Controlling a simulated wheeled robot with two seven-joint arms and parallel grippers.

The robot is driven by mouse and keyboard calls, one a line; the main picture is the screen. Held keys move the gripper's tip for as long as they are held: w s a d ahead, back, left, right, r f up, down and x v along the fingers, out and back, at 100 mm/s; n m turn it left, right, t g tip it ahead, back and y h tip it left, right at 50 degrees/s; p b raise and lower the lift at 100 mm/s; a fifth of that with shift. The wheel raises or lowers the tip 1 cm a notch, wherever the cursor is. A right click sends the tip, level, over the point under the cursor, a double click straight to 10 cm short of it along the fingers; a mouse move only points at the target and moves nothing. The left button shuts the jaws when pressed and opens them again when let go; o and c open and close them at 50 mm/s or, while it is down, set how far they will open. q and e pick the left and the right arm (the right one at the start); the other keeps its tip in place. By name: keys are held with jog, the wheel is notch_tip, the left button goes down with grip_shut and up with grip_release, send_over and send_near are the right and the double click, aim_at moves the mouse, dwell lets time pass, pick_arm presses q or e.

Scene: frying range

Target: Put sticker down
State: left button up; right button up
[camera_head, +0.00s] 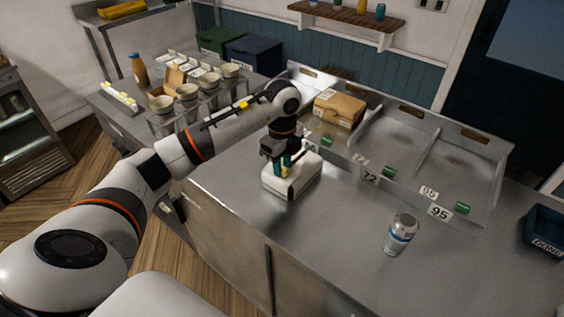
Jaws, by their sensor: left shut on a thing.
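My left gripper (287,166) points down over the steel counter, left of the middle. Its fingers look close together, with teal and yellow patches between and around them. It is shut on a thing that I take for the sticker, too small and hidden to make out. A white box-like device (303,181) with a dark lower edge sits on the counter right under the fingertips; I cannot tell whether they touch it. My right gripper is out of view.
A silver can (400,234) stands on the counter's front right. The divided steel tray (403,180) lies behind, with a cardboard box (339,108) in its left part. A dark bin (544,228) is far right. The front middle is clear.

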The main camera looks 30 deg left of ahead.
aim_at(283, 169)
pick_arm(q)
jog(key=shift+s+f, duration=0.2)
jog(key=shift+f, duration=0.15)
jog(key=o, duration=0.9)
jog(key=shift+d+f, duration=0.1)
jog(key=shift+f, duration=0.05)
jog(key=shift+o, duration=0.2)
jog(key=shift+s, duration=0.2)
jog(key=shift+r, duration=0.2)
jog(key=r, duration=0.2)
jog(key=w+r+b, duration=0.1)
jog(key=r, duration=0.2)
jog(key=shift+r, duration=0.3)
notch_tip(283, 169, up, 8)
jog(key=shift+f, duration=0.2)
jog(key=shift+s, duration=0.1)
